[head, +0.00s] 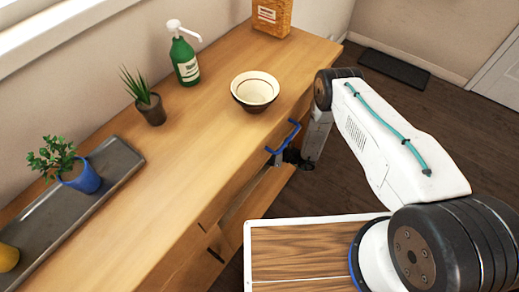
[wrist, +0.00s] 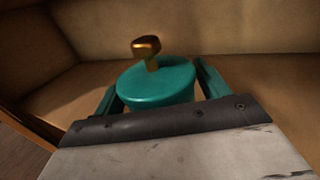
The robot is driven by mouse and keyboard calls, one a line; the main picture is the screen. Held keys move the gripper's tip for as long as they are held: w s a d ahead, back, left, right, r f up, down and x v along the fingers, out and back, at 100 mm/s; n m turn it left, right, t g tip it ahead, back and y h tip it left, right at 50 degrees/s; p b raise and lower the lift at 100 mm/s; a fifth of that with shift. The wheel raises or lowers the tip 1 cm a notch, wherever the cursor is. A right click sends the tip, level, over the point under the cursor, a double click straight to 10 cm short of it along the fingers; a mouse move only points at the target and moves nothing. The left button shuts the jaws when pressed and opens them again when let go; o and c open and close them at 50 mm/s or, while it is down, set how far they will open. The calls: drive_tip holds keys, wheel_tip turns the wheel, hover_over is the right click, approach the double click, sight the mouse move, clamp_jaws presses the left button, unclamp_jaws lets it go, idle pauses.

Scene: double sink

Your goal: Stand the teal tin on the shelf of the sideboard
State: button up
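The teal tin (wrist: 158,84), with a round lid and a gold knob (wrist: 146,47), is in the middle of the wrist view. It is inside a wooden compartment of the sideboard (head: 190,130), over or on its shelf (wrist: 250,75); its base is hidden. My gripper (wrist: 160,88) has one finger on each side of the tin, with thin gaps showing beside the lid. In the head view my gripper (head: 283,142) is at the sideboard's front, below the top edge. The tin does not show there.
On the sideboard top are a bowl (head: 255,94), a green pump bottle (head: 184,58), a potted plant (head: 149,105), a box (head: 271,16) and a grey tray (head: 110,169) with a blue pot (head: 82,178). The compartment's back wall (wrist: 210,25) is close behind the tin.

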drive_tip(key=shift+r, duration=0.15)
drive_tip(key=v, duration=1.2)
